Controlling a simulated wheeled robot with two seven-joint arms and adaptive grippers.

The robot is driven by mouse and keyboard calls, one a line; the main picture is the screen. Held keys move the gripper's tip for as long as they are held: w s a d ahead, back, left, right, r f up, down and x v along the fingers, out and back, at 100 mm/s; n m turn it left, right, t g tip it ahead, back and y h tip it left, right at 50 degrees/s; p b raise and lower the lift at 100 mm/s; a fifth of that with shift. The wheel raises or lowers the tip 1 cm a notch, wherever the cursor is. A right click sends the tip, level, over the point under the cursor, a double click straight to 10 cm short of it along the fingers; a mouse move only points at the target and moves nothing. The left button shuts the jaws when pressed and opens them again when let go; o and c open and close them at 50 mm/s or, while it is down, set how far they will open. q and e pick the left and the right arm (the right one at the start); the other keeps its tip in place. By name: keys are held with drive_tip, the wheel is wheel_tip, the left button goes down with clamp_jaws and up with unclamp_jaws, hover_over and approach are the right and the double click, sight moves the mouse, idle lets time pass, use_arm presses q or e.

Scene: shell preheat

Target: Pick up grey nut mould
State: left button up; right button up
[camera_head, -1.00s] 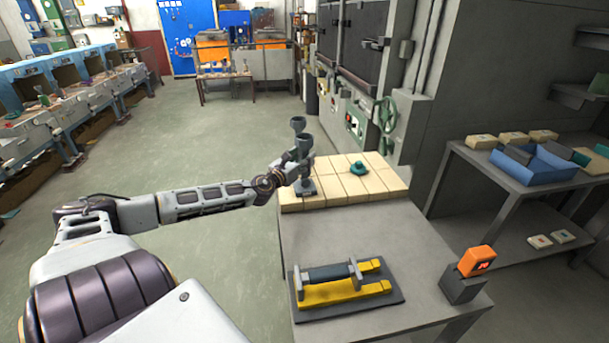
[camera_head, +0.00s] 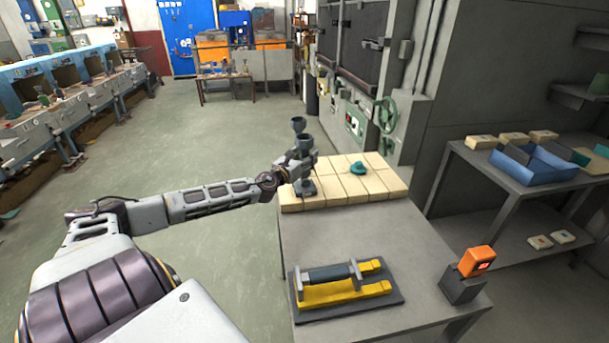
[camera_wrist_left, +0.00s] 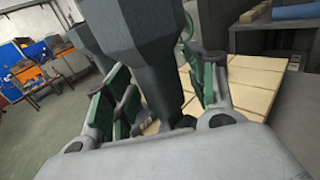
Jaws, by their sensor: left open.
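A grey nut mould (camera_head: 304,143), dark with a cup-shaped top and narrower stem, stands upright at the left of the tan bricks on the table. A second grey cup shape (camera_head: 298,122) shows just behind it. My left gripper (camera_head: 298,167) is at the mould's stem, below the cup. In the left wrist view the mould (camera_wrist_left: 152,55) rises between the green-padded fingers of my left gripper (camera_wrist_left: 165,110). The fingers are open on both sides of it; whether either touches is unclear. The mould's lower part is partly hidden by the gripper. My right gripper is not in view.
A teal piece (camera_head: 358,168) lies on the tan bricks (camera_head: 385,180). A yellow and grey fixture (camera_head: 345,292) and an orange device (camera_head: 477,261) are nearer on the table. The table's middle (camera_head: 350,235) is clear. A grey furnace wall stands behind at right.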

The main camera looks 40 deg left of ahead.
sight(305, 137)
use_arm(q)
clamp_jaws()
idle(0.4)
drive_tip(key=shift+r, duration=0.2)
idle(0.3)
drive_tip(key=shift+r, duration=0.45)
wheel_tip(305, 137, up, 6)
drive_tip(key=shift+r+p, duration=0.1)
drive_tip(key=shift+p, duration=0.5)
drive_tip(key=shift+r+p, duration=0.55)
drive_tip(key=shift+r, duration=0.75)
